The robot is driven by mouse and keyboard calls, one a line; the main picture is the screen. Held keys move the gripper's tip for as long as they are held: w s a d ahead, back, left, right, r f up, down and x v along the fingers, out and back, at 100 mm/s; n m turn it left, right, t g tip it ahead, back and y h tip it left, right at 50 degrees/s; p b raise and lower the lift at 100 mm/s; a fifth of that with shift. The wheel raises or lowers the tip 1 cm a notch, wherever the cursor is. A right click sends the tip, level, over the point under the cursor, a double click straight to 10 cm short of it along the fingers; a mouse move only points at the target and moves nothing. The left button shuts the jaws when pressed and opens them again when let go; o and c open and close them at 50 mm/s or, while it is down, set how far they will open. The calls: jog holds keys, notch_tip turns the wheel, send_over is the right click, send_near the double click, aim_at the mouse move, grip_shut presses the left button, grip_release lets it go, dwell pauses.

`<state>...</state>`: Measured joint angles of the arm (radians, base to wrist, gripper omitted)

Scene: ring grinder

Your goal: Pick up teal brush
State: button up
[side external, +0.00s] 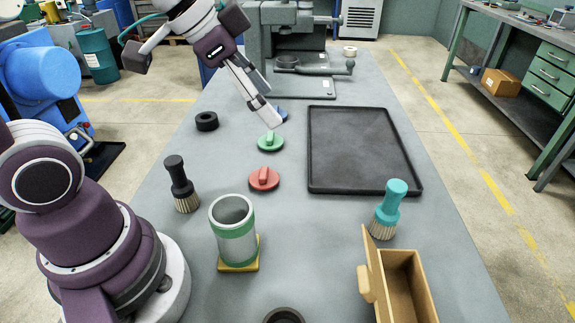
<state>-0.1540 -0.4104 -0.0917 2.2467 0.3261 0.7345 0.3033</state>
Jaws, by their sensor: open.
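The teal brush (391,205) stands upright on the grey table at the right, its pale bristles down and its teal handle up. It is just behind the open wooden box and near the tray's front right corner. The lower part of the brush is not hidden.
A black tray (360,187) lies at centre right. A black-handled brush (179,182), a green-banded cup (233,245), a red disc (263,179), a green disc (270,141) and a black ring (206,121) stand left. A wooden box (425,290) stands in front. A grinder (285,65) is behind.

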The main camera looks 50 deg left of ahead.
jog(key=w+d+f+m+t+h, duration=0.1)
jog(key=w+d+f+m+h, duration=0.1)
jog(key=w+d+m+h, duration=0.45)
notch_tip(320, 180, up, 4)
jog(key=w+d+n+t+h, duration=0.1)
jog(key=w+n+t+h, duration=0.1)
jog(key=n+t+h, duration=0.25)
jog(key=t, duration=0.1)
send_near(398, 185)
jog(key=x, duration=0.3)
jog(key=shift+d+f+m, duration=0.1)
jog(key=shift+f+m, duration=0.1)
jog(key=shift+m, duration=0.2)
jog(key=x, duration=0.7)
jog(key=shift+c, duration=0.2)
grip_shut()
